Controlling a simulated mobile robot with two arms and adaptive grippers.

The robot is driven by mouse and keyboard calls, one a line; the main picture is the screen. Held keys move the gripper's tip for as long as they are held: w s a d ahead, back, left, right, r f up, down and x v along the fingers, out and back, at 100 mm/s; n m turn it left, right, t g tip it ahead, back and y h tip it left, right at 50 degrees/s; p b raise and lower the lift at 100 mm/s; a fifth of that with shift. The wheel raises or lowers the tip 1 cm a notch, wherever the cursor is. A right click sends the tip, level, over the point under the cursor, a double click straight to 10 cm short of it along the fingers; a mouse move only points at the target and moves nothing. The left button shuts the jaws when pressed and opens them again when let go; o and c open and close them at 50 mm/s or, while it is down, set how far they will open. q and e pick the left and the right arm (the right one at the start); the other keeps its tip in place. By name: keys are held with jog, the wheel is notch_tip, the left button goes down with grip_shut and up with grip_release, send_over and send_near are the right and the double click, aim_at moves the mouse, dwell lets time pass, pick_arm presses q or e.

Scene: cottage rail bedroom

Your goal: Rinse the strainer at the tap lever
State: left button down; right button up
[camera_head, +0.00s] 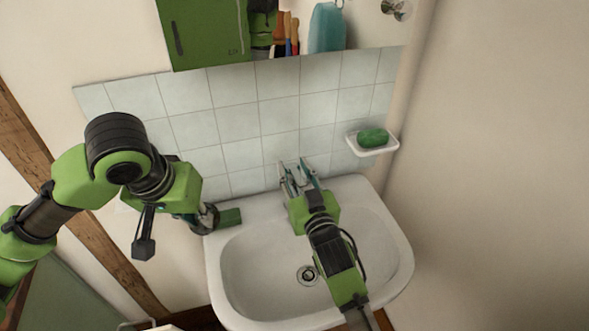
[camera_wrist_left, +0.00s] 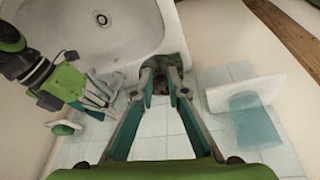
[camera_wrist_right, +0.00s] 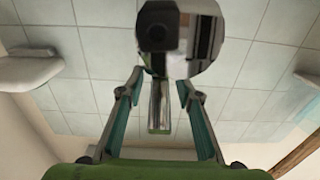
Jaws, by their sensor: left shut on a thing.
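My left gripper (camera_wrist_left: 162,76) is at the sink's back left corner, shut on a small dark, metallic thing that seems to be the strainer (camera_wrist_left: 173,68). The strainer is mostly hidden by the fingers, so its shape is unclear. My right gripper (camera_wrist_right: 160,82) is open at the back of the sink. The chrome tap lever (camera_wrist_right: 160,105) shows between its fingers, with no clear contact. The rounded tap body (camera_wrist_right: 207,40) is in front of the tiles. In the head view my right gripper (camera_head: 300,175) largely hides the tap. I cannot see running water.
The white sink (camera_head: 245,265) has an empty basin with a drain (camera_head: 307,275). A white dish (camera_head: 370,151) with green soap (camera_head: 373,137) is right.

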grip_shut()
jog(key=shift+s, duration=0.1)
pick_arm(q)
jog(key=shift+r, duration=0.1)
pick_arm(e)
jog(key=shift+f, duration=0.1)
